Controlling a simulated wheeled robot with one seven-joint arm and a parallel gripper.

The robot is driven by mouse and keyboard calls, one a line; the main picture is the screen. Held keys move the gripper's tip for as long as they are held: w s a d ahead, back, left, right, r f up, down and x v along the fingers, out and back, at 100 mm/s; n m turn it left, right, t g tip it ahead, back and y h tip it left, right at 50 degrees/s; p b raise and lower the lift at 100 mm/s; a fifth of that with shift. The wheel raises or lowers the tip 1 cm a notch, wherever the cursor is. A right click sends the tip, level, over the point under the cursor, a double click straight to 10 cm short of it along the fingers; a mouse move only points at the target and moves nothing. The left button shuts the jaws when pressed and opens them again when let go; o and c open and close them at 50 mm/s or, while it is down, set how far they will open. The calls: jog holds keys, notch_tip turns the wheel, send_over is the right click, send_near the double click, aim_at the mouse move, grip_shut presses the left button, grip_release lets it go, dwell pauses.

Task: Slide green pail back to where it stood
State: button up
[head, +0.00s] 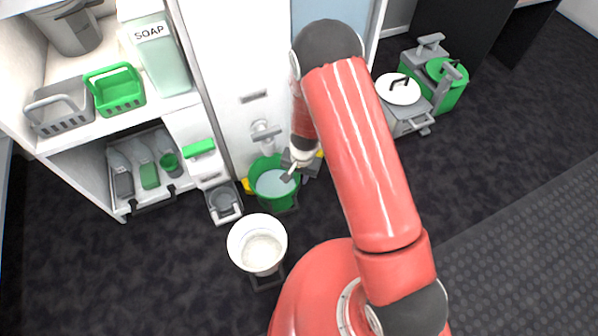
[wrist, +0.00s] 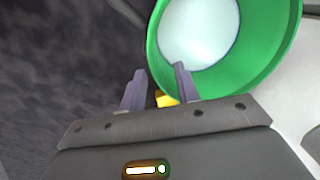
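The green pail (head: 264,197) stands upright on the floor below a grey tap on the white cabinet. Pale liquid shows inside it. My gripper (head: 290,174) is at the pail's right rim in the head view. In the wrist view the green pail (wrist: 272,62) fills the upper right. My gripper (wrist: 158,78) has its two fingers apart there. The right finger overlaps the pail's rim and the left finger is outside it. Whether either finger touches the pail cannot be told.
A white pail (head: 258,247) with pale contents stands nearer me, to the left. A grey tap (head: 265,133) is just above the green pail. Yellow pieces (wrist: 166,100) lie beside the pail. Shelves stand left; a grey-and-green cart (head: 405,118) stands right. Dark floor is open at right.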

jog(key=shift+a+f+b, duration=0.15)
jog(key=shift+f+b, duration=0.1)
jog(key=shift+f, duration=1.15)
jog(key=shift+a+f+b, duration=0.1)
jog(key=shift+f+b, duration=0.1)
jog(key=shift+f, duration=1.15)
grip_shut()
jog(key=shift+w, duration=0.1)
